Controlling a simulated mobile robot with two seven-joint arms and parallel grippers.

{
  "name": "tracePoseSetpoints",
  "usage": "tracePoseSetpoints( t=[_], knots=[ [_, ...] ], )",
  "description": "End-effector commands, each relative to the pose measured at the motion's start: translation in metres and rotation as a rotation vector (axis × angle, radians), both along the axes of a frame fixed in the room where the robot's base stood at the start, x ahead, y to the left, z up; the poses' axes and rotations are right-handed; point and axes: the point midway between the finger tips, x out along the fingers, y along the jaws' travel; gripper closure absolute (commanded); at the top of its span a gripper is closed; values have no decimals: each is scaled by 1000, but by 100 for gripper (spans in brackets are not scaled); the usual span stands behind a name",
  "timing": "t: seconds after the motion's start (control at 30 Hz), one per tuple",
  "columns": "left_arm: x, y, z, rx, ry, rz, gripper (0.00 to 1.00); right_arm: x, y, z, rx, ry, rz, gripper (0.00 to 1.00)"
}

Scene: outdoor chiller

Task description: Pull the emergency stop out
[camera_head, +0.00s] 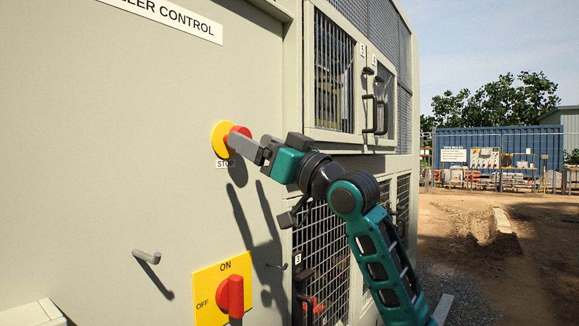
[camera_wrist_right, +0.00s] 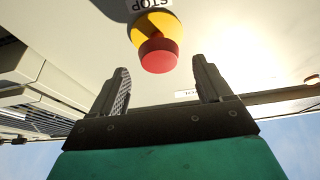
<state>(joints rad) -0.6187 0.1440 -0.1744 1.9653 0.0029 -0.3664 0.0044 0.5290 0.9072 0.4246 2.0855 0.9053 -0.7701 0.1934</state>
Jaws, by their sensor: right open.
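The emergency stop is a red knob on a round yellow base (camera_head: 221,140), mounted on the grey control panel above a small STOP label (camera_head: 224,164). My right gripper (camera_head: 232,140) reaches in from the right, with its fingers at the knob in the head view and partly covering it. In the right wrist view the red knob (camera_wrist_right: 158,56) stands ahead of the fingertips, between their lines. The right gripper's fingers (camera_wrist_right: 160,78) are spread apart with nothing between them. My left gripper is in neither view.
A red rotary switch (camera_head: 231,297) on a yellow ON/OFF plate sits lower on the panel. A grey handle (camera_head: 147,257) sticks out to its left. Mesh doors with black handles (camera_head: 379,103) are to the right. Open dirt ground lies further right.

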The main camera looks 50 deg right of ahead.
Motion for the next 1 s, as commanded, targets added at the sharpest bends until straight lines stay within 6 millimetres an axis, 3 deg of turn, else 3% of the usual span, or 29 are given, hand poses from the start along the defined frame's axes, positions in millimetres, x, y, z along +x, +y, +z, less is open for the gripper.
tracePoseSetpoints(
  t=[0.13,0.5,0.7,1.0],
  knots=[
    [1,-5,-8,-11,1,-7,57,-26,-2,-17,-3,2,-1,22],
    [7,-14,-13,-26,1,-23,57,-81,-7,-37,1,1,0,22],
    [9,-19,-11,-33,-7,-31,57,-94,-8,-40,-2,1,-1,22],
    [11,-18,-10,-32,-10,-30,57,-96,-8,-40,-1,1,1,22]
  ],
)
